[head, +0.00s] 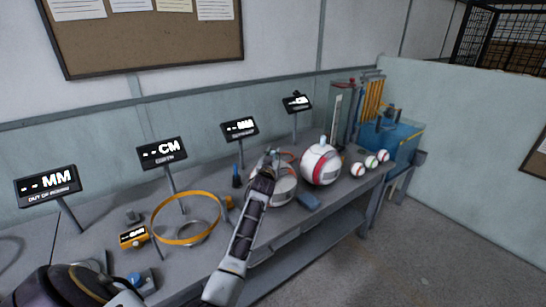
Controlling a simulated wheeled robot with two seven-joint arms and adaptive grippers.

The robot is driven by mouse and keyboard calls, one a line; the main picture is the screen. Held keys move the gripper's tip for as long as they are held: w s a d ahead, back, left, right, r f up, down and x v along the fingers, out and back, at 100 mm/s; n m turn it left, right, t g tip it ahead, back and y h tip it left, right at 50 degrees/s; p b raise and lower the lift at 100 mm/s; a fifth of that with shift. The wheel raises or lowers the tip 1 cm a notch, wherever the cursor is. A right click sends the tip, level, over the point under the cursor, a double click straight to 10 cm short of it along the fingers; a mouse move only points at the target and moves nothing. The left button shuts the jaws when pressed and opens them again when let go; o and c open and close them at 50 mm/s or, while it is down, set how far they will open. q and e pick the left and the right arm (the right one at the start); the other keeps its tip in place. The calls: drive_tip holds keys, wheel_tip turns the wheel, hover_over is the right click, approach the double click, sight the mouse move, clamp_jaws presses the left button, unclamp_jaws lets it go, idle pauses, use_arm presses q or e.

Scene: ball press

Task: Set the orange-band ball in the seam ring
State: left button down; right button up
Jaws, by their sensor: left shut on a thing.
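I cannot identify the orange-band ball for sure. Three small white balls with coloured bands lie at the bench's right end: a red-banded one (358,170), a green-banded one (371,161) and a dark-red-banded one (383,156). I cannot tell which part is the seam ring. A large yellow-orange hoop (157,222) stands left of my gripper. My right gripper is not recognisable.
Display signs (162,153) on posts line the back. A yellow gauge (133,237) is at left. A blue bin (400,138) stands at the right end.

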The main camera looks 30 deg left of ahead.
use_arm(q)
drive_tip(key=shift+r, duration=0.1)
drive_tip(key=c, duration=1.6)
unclamp_jaws()
drive_tip(key=shift+f, duration=0.3)
drive_tip(key=o, duration=0.3)
use_arm(e)
drive_tip(key=shift+a, duration=0.3)
drive_tip(key=shift+d, duration=0.15)
use_arm(q)
drive_tip(key=shift+r, duration=0.2)
use_arm(e)
drive_tip(key=shift+s+d, duration=0.1)
drive_tip(key=shift+s, duration=0.05)
